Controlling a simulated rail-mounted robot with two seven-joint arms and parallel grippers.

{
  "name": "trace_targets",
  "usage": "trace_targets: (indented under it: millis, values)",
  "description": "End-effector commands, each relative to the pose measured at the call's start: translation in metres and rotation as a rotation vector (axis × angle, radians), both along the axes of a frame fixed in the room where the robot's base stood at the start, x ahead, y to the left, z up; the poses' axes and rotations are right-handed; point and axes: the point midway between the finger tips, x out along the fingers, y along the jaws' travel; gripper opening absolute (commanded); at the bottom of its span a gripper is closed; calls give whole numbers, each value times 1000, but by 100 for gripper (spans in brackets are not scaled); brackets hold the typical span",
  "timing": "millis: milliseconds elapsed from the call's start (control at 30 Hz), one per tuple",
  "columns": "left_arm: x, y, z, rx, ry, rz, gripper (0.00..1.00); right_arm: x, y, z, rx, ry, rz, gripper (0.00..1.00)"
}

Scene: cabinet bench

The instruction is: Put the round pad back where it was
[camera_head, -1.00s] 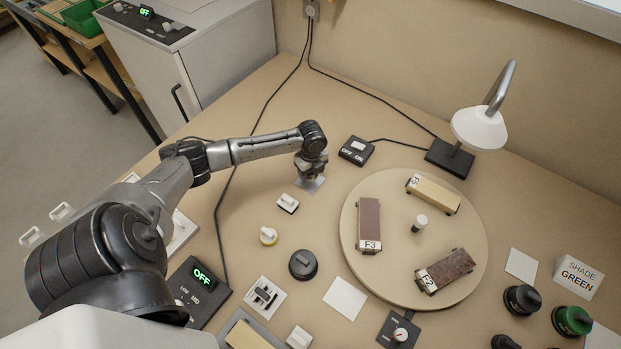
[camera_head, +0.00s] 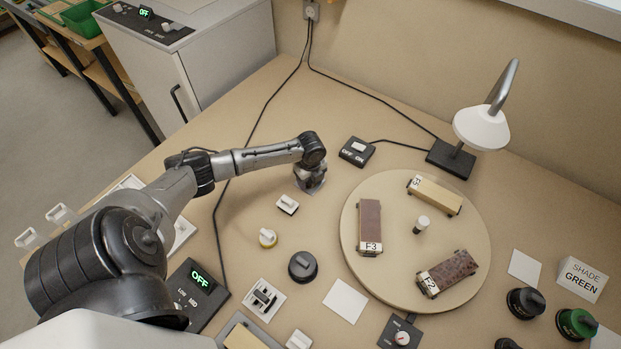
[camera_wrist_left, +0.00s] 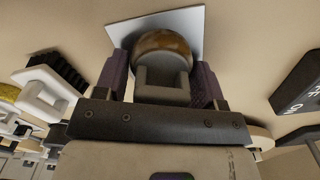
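The round pad (camera_wrist_left: 178,42) has a brown, mottled rim and a grey U-shaped handle (camera_wrist_left: 163,78). In the left wrist view it sits between the two purple-grey fingers of my left gripper (camera_wrist_left: 162,85), which appear closed on the handle. Behind the pad is a pale square plate (camera_wrist_left: 183,18); whether the pad touches it I cannot tell. In the head view my left gripper (camera_head: 310,184) points down low over the bench, left of the turntable, and hides the pad and most of the plate. My right gripper is not in view.
The turntable (camera_head: 375,276) carries several labelled blocks. A switch box (camera_head: 357,151) and a lamp (camera_head: 480,128) stand behind. An empty white square (camera_head: 345,301) is nearby.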

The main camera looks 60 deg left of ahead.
Motion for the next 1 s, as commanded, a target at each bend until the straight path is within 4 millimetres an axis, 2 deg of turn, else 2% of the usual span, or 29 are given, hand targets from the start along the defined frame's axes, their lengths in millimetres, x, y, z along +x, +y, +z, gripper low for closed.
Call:
trace_targets:
  millis: [33,200,500,667,1000]
  values:
    - [0,0,0,0,0,0,68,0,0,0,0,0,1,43]
    - [0,0,0,0,0,0,82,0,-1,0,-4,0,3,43]
    - [0,0,5,0,-1,-1,82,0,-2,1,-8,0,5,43]
    - [0,1,29,3,-2,-2,82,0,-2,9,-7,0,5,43]
    - [1,0,90,1,-2,-1,82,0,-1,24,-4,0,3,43]
